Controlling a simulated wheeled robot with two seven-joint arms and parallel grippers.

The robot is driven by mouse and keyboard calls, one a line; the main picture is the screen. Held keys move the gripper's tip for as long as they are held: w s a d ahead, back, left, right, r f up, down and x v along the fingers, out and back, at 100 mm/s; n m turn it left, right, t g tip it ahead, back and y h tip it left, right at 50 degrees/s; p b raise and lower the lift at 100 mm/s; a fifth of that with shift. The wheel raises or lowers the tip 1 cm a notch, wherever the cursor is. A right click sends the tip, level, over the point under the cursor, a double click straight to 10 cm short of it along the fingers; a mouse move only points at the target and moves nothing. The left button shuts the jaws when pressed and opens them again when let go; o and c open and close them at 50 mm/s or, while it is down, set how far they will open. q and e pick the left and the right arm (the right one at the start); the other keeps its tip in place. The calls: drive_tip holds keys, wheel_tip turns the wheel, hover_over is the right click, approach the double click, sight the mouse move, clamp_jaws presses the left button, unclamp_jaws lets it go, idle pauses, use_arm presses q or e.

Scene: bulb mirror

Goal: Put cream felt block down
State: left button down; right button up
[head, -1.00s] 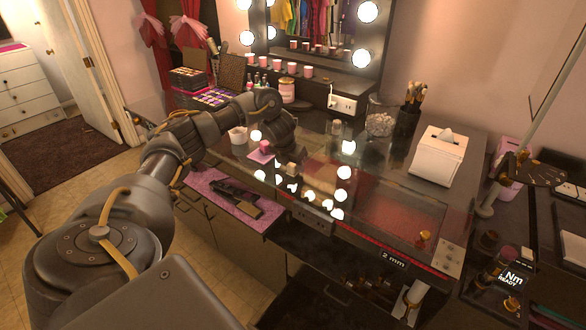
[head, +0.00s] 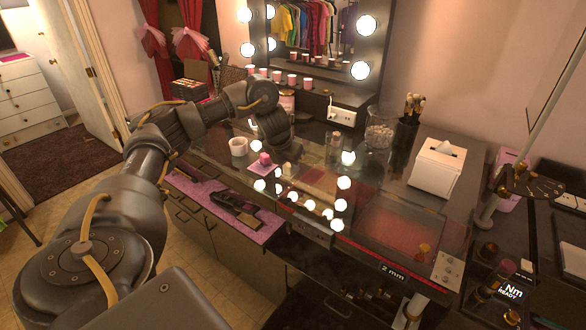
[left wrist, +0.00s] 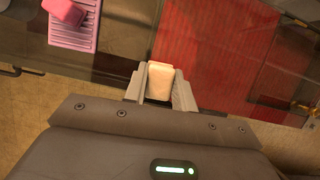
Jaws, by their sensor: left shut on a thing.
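The cream felt block (left wrist: 161,77) sits between the two fingers of my left gripper (left wrist: 158,88) in the left wrist view. The gripper is shut on it. In the head view the block (head: 288,169) shows small and pale below my left gripper (head: 287,162), over the glass-topped counter (head: 318,160). I cannot tell whether it touches the surface. A pink block (head: 265,158) rests on a pink ribbed pad (left wrist: 75,32) to the left of the cream block. My right gripper is not in view.
A white cup (head: 238,146) stands left of the gripper, and a glass jar (head: 335,148) right of it. A tissue box (head: 437,168) and a brush holder (head: 407,132) stand farther right. Dark tools (head: 237,208) lie on a pink mat at the front left.

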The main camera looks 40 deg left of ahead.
use_arm(q)
drive_tip(key=s+d+r+p, duration=0.2)
drive_tip(key=s+d+r, duration=0.2)
drive_tip(key=s, duration=0.5)
drive_tip(key=shift+d+v, duration=0.2)
drive_tip(key=shift+v, duration=0.7)
